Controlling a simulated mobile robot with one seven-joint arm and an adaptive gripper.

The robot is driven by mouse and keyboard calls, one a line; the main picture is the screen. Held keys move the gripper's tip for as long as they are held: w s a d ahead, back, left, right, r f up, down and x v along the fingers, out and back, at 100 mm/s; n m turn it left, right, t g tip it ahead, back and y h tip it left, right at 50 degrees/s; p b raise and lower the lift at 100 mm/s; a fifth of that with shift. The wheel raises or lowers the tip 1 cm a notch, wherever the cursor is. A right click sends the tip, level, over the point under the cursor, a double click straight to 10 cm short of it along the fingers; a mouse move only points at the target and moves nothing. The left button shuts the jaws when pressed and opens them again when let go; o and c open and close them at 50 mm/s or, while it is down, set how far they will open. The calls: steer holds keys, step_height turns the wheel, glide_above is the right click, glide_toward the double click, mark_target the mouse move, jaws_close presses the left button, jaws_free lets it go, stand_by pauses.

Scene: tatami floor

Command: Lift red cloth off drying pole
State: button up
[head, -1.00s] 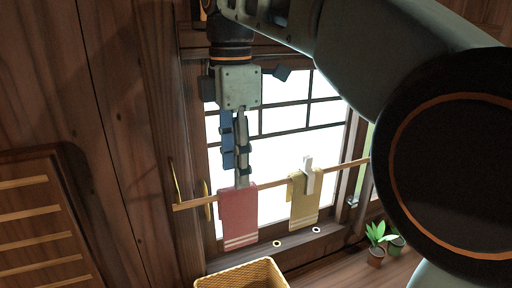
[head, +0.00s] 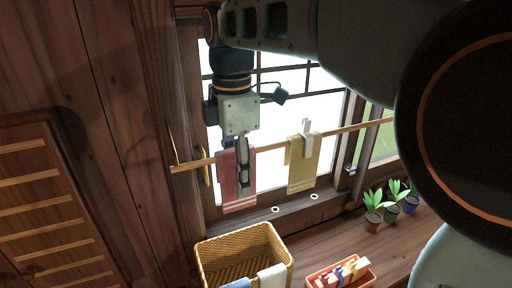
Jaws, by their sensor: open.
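The red cloth (head: 230,190) hangs over the left part of the wooden drying pole (head: 272,148), with white stripes near its lower edge. My gripper (head: 243,188) points down in front of the cloth, its near finger overlapping the cloth's right half in the head view. The jaws are open. The other finger is mostly hidden, perhaps behind the cloth; I cannot tell whether either finger touches it. No clip shows on the red cloth.
A yellow cloth (head: 302,170) with a white clip (head: 306,140) hangs to the right on the pole. Below stand a wicker basket (head: 222,247) with cloths at its rim, an orange tray (head: 322,275) of small items, and several potted plants (head: 391,208). A window lies behind.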

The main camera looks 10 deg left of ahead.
jaws_close()
steer(key=shift+r+p, duration=2.4)
steer(key=shift+r, duration=0.1)
steer(key=shift+r+p, duration=0.55)
steer(key=shift+r, duration=1.45)
